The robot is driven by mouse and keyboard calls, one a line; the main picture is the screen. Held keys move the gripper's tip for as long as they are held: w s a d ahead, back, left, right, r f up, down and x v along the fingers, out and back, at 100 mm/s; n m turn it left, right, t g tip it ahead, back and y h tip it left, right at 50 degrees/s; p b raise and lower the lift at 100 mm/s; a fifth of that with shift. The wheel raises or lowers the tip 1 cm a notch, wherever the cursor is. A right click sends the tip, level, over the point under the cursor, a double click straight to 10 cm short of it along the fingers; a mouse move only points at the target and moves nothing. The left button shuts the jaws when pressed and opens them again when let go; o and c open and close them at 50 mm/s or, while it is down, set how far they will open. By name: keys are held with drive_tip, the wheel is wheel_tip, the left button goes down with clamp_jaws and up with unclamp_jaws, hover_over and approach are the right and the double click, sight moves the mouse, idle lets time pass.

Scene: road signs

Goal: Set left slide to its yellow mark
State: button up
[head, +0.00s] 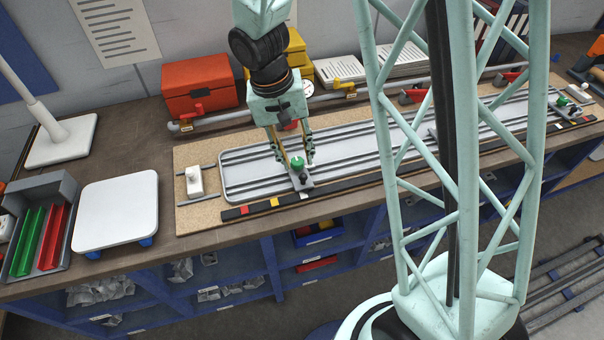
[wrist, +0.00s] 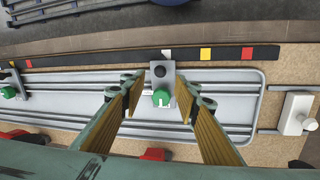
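The left slide (head: 301,183) is a grey block with a green knob (head: 297,162) and a black knob, sitting on the grey rail track. In the wrist view the slide (wrist: 163,78) lines up with the white mark (wrist: 166,54) on the black strip. The yellow mark (wrist: 205,55) is right of it there, and a red mark (wrist: 246,53) lies further right. In the head view the yellow mark (head: 274,203) is left of the slide. My gripper (head: 295,160) is open, its fingers apart on either side of the green knob, with gaps visible in the wrist view.
A white end block (head: 194,181) stands at the track's left end. Another green-knobbed slide (wrist: 9,92) shows at the wrist view's left edge. A grey pipe with yellow and red fittings runs behind the track, near a red box (head: 199,84). My column hides part of the track.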

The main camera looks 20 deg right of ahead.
sight(302, 174)
drive_tip(key=shift+s+d+f+b, duration=0.1)
drive_tip(key=shift+d+f+b, duration=0.15)
drive_tip(key=shift+f, duration=1.1)
drive_tip(key=shift+s+d+f+b, duration=0.1)
drive_tip(key=shift+d+f+b, duration=0.15)
drive_tip(key=shift+f, duration=1.05)
drive_tip(key=shift+d+f+b, duration=0.15)
drive_tip(key=shift+d+f, duration=0.1)
drive_tip(key=shift+f, duration=1.1)
clamp_jaws()
